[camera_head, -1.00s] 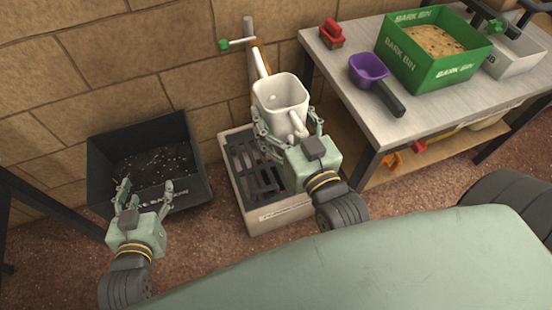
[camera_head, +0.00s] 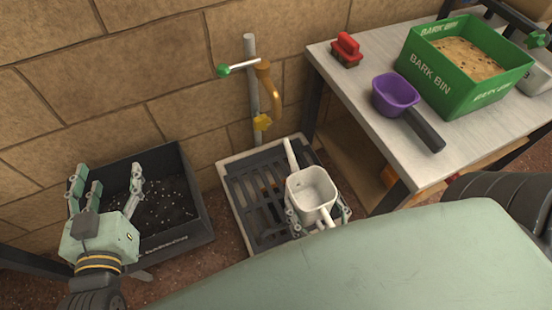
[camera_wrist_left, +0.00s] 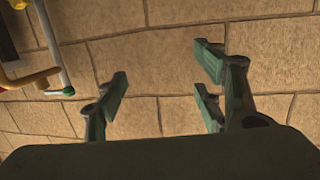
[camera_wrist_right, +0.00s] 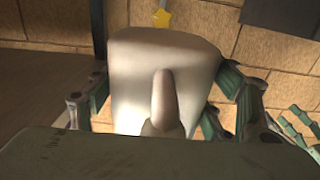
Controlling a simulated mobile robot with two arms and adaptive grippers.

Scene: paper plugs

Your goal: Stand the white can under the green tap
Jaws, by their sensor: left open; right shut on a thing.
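The white can (camera_head: 312,188) is square and open-topped, with a long spout (camera_head: 290,154). In the right wrist view the can (camera_wrist_right: 165,70) sits between the fingers, handle towards me. The green-knobbed tap (camera_head: 223,71) has a brass spout (camera_head: 274,95), behind and left of the can. My left gripper (camera_head: 106,190) is open and empty, at the black bin.
The drain tray with its dark grate (camera_head: 242,205) lies below the tap. A black bin (camera_head: 195,215) stands to its left. A bench (camera_head: 350,95) at right holds a red brush (camera_head: 346,50), purple scoop (camera_head: 396,95) and green bark bin (camera_head: 470,85). The wall is close behind.

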